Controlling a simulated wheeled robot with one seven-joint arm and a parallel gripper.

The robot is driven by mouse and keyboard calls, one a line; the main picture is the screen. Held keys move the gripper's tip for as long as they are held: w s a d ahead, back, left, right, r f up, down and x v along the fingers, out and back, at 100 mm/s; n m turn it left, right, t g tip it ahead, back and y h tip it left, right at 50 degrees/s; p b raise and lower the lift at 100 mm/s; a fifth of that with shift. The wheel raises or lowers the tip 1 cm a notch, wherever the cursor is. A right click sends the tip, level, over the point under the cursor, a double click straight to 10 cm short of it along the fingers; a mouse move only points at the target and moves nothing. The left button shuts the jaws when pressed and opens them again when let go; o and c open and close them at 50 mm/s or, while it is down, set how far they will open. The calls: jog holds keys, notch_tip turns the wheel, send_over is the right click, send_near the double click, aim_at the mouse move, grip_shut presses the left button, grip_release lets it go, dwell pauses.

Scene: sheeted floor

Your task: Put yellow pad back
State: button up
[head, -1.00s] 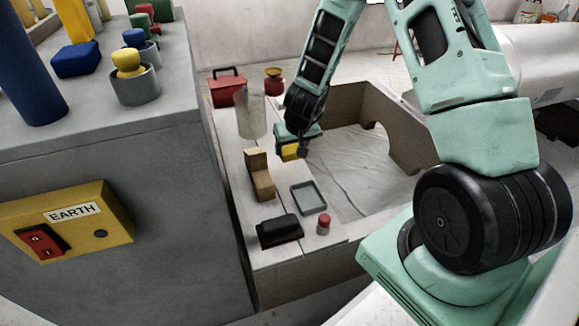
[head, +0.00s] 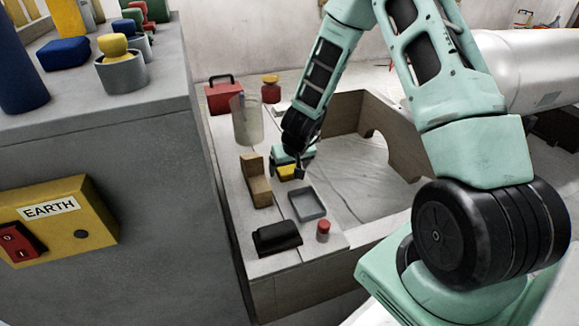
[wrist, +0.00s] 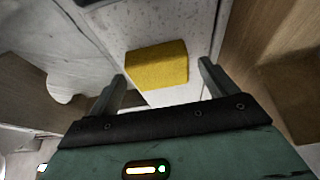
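In the wrist view the pad (wrist: 157,64) shows as a flat rounded block over the pale surface. My gripper (wrist: 161,71) points down at it, with one finger on each side and a narrow gap showing at both sides, so it looks open. The gripper (head: 291,160) partly covers the pad in the head view. I cannot tell whether the pad rests fully on the surface.
A wooden block (head: 256,185), black object (head: 277,238), red-capped container (head: 323,232) and clear cylinder (head: 247,122) stand nearby. A red box (head: 224,97) is at the back. A wooden wall (head: 397,145) bounds the sheeted floor right of the bench. A grey cabinet (head: 110,150) is left.

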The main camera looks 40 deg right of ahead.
jog(key=p+v, duration=0.6)
jog(key=v, duration=0.6)
dwell(0.3)
